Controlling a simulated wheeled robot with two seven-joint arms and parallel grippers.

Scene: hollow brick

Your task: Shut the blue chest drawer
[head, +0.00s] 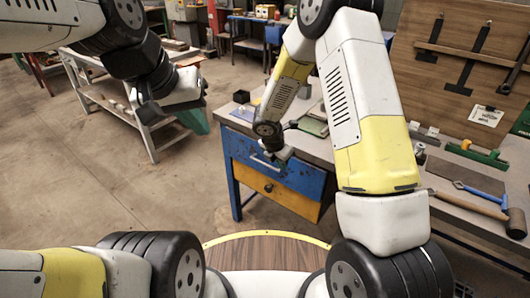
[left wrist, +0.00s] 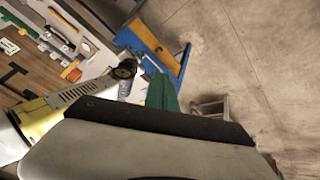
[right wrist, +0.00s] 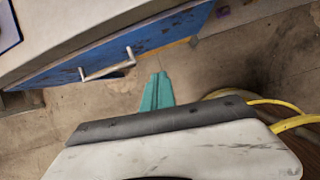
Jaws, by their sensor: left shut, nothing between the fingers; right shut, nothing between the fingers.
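The blue chest drawer (head: 240,148) is the upper drawer under the workbench in the head view, with a pale bar handle (head: 266,162). How far it stands out is hard to tell. The right wrist view shows its scuffed blue front (right wrist: 150,37) and metal handle (right wrist: 108,66). My right gripper (head: 283,155) is shut and empty, just in front of the drawer's right part; contact cannot be told. Its green fingers show in the right wrist view (right wrist: 157,92). My left gripper (head: 197,120) is shut and empty, apart from the drawer, to its upper left.
A yellow-orange drawer (head: 268,187) lies below the blue one. The workbench top (head: 315,146) carries a hammer (head: 470,208) and other tools. A pale rack table (head: 120,105) stands at left. The floor (head: 100,195) left of the chest is clear.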

